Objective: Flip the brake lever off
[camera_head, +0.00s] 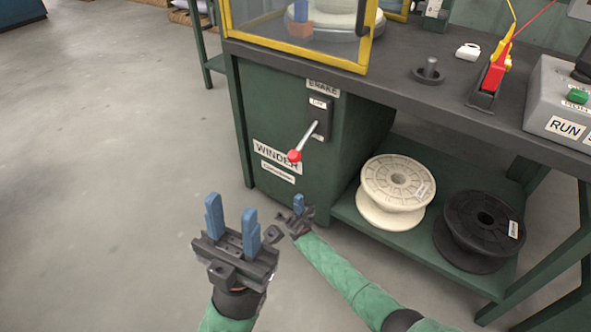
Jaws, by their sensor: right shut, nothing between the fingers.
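The brake lever (310,135) is a thin metal rod with a red knob (294,156), on a black plate (320,118) on the front of the green winder cabinet. It slants down and to the left from its pivot. A BRAKE label (322,87) sits above it, and a small label on the plate is too small to read surely. My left gripper (231,206) is open and empty, its two blue fingers pointing up, below and left of the knob. My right gripper (298,201) is shut and empty, below the knob and apart from it.
A cream spool (398,177) and a black spool (485,221) lie on the low green shelf at right. The dark worktop (400,85) overhangs the cabinet and carries a yellow-framed guard (295,54) and a RUN control box (560,110). The floor at left is clear.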

